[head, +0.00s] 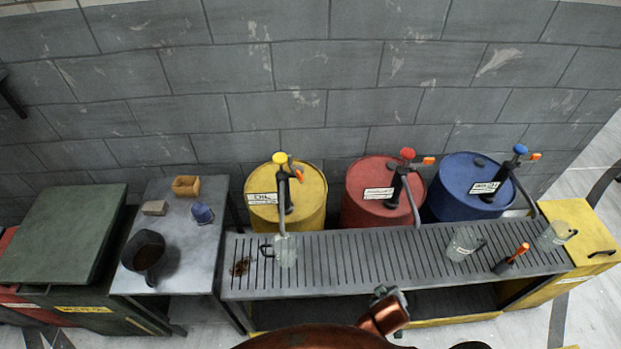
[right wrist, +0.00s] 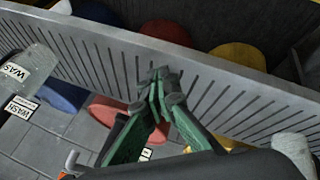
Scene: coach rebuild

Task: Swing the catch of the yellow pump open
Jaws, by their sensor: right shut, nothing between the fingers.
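The yellow pump (head: 281,159) stands on the yellow drum (head: 312,200) at the back left of the drum row. It has a yellow cap, a dark body and a grey spout reaching down towards the bench. A small orange piece (head: 297,174), likely its catch, sits just right of the cap; I cannot tell its exact position. A glass jug (head: 286,252) with a dark handle stands below the spout. My right gripper (right wrist: 157,88) shows green fingers shut and empty, in front of the slatted bench top in the right wrist view. My left gripper is not in view.
Red (head: 358,196) and blue (head: 463,180) drums with pumps stand to the right. A side table (head: 190,250) holds a dark pot (head: 147,250).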

